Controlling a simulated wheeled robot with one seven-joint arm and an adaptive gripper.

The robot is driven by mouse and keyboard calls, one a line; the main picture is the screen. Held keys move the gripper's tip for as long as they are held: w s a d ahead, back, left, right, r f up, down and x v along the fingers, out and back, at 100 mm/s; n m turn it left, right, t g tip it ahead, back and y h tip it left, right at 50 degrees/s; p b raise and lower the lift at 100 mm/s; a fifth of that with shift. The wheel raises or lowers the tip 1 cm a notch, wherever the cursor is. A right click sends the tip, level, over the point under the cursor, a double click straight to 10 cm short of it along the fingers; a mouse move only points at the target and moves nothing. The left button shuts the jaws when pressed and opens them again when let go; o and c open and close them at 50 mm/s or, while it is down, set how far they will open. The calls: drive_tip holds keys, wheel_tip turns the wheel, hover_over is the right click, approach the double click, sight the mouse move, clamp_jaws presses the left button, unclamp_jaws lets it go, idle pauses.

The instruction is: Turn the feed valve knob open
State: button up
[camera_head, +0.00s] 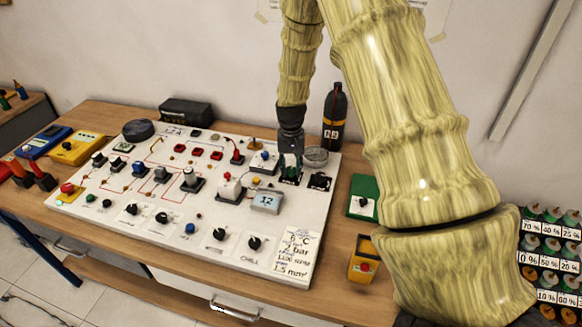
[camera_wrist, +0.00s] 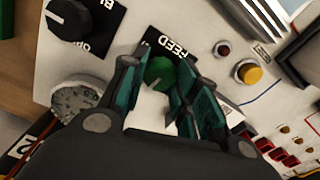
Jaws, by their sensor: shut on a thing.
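The feed valve knob (camera_wrist: 159,73) is green and sits on a black plate lettered FEED, in the middle of the wrist view. My gripper (camera_wrist: 157,66) has one finger on each side of this knob and is shut on it. The fingers have teal pads and dark links. In the head view my gripper (camera_head: 290,163) reaches down to the back right part of the white panel (camera_head: 215,240). There the knob is mostly hidden by the fingers, and the angle of its pointer is hard to read.
A black knob on another black plate (camera_wrist: 68,18) stands close by. A round gauge (camera_head: 316,156) sits just right of my gripper, with a dark bottle (camera_head: 335,115) behind it. A red-handled part (camera_head: 236,153) and a grey display (camera_head: 267,201) are also near.

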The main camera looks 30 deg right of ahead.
sight(292, 170)
drive_tip(key=shift+w+r+n, duration=0.1)
drive_tip(key=shift+n, duration=0.8)
drive_tip(key=o, duration=1)
drive_tip(key=shift+o, duration=0.2)
wheel_tip(292, 170, up, 12)
drive_tip(key=shift+s, duration=0.2)
